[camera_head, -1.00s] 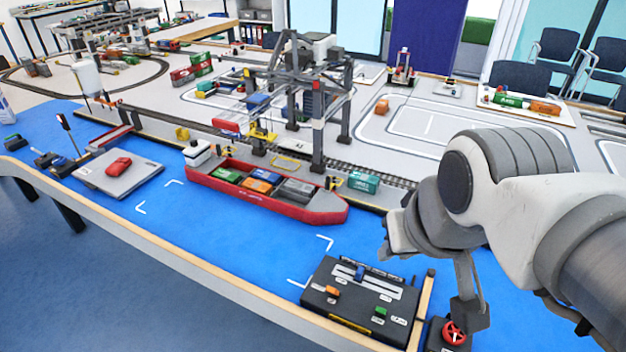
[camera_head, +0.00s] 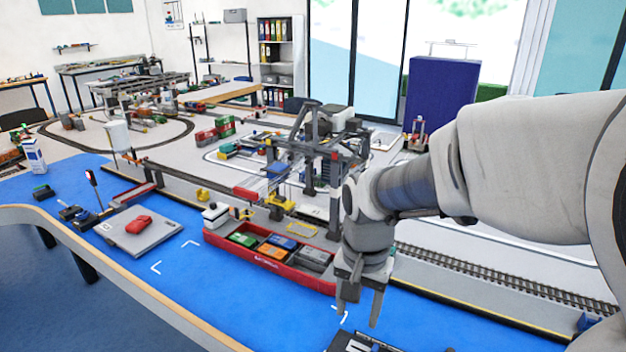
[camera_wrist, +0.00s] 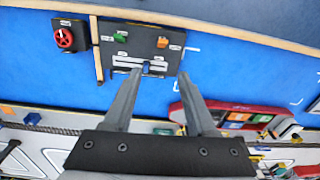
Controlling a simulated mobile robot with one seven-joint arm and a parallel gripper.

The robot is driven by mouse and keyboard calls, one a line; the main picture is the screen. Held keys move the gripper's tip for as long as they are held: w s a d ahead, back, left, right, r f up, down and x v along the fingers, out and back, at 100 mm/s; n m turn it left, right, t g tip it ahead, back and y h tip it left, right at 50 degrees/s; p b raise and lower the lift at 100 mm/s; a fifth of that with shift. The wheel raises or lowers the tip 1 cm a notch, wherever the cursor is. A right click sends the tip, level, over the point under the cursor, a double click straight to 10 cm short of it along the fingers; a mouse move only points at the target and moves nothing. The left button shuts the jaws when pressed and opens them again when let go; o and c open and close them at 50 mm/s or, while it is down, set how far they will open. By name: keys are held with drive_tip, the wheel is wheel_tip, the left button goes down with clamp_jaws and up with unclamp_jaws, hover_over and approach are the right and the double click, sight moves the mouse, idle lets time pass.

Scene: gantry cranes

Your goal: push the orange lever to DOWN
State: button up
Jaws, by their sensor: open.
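The orange lever (camera_wrist: 162,42) shows in the wrist view on a black control panel (camera_wrist: 105,60), near the panel's upper right corner. Small labels are too small to read. My gripper (camera_wrist: 159,76) is open and empty, its fingers pointing at the panel's lower edge, with the orange lever beyond them. In the head view my gripper (camera_head: 358,316) hangs above the panel (camera_head: 350,342), of which only a corner shows; the lever is out of that view.
A red handwheel (camera_wrist: 64,38) stands beside the panel, past a wooden strip (camera_wrist: 97,50). A red ship (camera_head: 262,262) with containers lies beside my gripper in the head view. A gantry crane (camera_head: 325,150) stands behind it. Blue surface (camera_wrist: 245,60) is clear right of the panel.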

drive_tip(key=shift+m+g, duration=0.3)
drive_tip(key=f+b, duration=0.1)
drive_tip(key=f, duration=0.5)
drive_tip(key=f+b, duration=0.1)
drive_tip(key=f, duration=0.6)
drive_tip(key=w+f+b, duration=0.1)
drive_tip(key=f, duration=0.5)
drive_tip(key=shift+a+f, duration=0.15)
drive_tip(key=shift+a, duration=0.25)
drive_tip(key=shift+c, duration=0.3)
clamp_jaws()
